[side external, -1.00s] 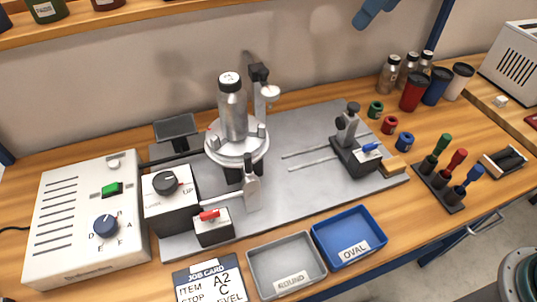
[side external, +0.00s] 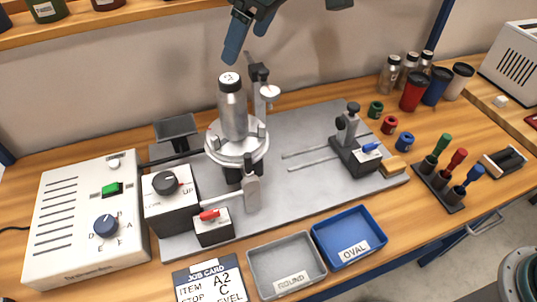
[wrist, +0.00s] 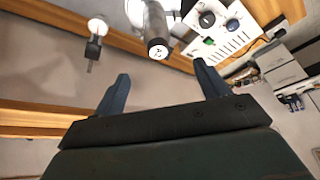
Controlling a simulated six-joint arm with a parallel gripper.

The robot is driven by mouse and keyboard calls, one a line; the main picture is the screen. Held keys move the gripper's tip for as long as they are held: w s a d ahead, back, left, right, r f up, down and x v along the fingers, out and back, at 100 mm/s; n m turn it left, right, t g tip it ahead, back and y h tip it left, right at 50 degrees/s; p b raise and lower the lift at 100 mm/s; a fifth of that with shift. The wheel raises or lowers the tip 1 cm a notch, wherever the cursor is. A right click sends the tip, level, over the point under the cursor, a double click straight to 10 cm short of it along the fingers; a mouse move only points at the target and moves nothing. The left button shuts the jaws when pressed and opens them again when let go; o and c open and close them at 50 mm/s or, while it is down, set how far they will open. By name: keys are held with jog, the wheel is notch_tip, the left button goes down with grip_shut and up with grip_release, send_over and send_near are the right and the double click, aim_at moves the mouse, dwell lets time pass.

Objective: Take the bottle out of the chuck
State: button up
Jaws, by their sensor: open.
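A silver bottle (side external: 232,112) with a dark cap stands upright in the round metal chuck (side external: 237,148) on the grey base plate. In the wrist view the bottle (wrist: 157,35) shows cap end toward me, beyond the fingertips and between their lines. My gripper (side external: 249,50) is above the bottle, near the top of the side view, apart from it. In the wrist view my gripper (wrist: 160,82) has its two blue fingers spread wide with nothing between them. The lower end of the bottle is hidden by the chuck jaws.
A post with a dial gauge (side external: 270,94) stands close to the chuck's right. A control box (side external: 90,215) is at the left. The grey ROUND tray (side external: 262,285) and blue OVAL tray (side external: 330,260) lie in front. Several bottles and cups stand at back right.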

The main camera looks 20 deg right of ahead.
aim_at(228, 91)
jog(key=shift+x, duration=4.25)
jog(key=shift+d+x, duration=0.2)
jog(key=shift+x, duration=2.35)
jog(key=c, duration=1.1)
jog(key=shift+r, duration=5)
